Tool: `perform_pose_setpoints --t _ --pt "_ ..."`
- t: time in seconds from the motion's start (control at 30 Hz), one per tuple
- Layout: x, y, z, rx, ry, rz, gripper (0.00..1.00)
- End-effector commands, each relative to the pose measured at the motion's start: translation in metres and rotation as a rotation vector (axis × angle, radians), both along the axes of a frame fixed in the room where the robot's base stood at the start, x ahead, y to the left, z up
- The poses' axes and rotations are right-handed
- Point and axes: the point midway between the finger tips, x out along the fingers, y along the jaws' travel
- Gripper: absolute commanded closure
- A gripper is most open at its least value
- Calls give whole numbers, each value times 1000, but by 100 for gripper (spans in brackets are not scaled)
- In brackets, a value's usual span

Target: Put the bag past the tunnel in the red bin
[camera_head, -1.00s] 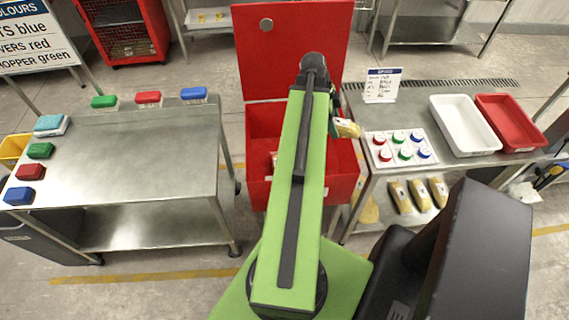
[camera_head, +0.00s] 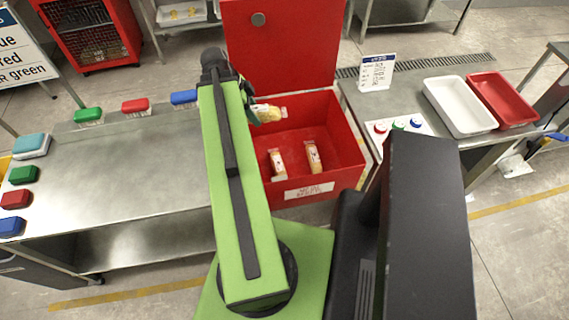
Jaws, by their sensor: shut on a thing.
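The red bin (camera_head: 340,130) stands open between two steel tables, its lid raised behind it. Two bags, one on the left (camera_head: 277,163) and one on the right (camera_head: 313,156), lie on its floor. My gripper (camera_head: 250,113) is at the far end of my green arm, partly hidden by the arm. It is shut on a yellowish bag (camera_head: 267,113), which shows over the bin's left rear part. I cannot tell its height above the rim. The tunnel cannot be made out behind my dark body part.
The left table (camera_head: 130,180) bears several coloured blocks along its edges. The right table (camera_head: 400,90) holds a sign (camera_head: 376,72), a panel of coloured caps (camera_head: 398,127), a white tray (camera_head: 460,104) and a red tray (camera_head: 502,100). The bin's right part is clear.

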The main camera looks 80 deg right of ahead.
Motion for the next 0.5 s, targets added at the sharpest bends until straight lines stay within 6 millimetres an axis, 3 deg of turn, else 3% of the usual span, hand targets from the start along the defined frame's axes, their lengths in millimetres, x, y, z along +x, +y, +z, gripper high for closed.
perform_pose_setpoints --t 0.27,0.37,0.5 --pt "-7 -4 -7 -1 0 -30 100" --pt "-20 -13 -31 0 -1 -139 100" --pt "-56 -33 -89 -2 -5 -450 100"
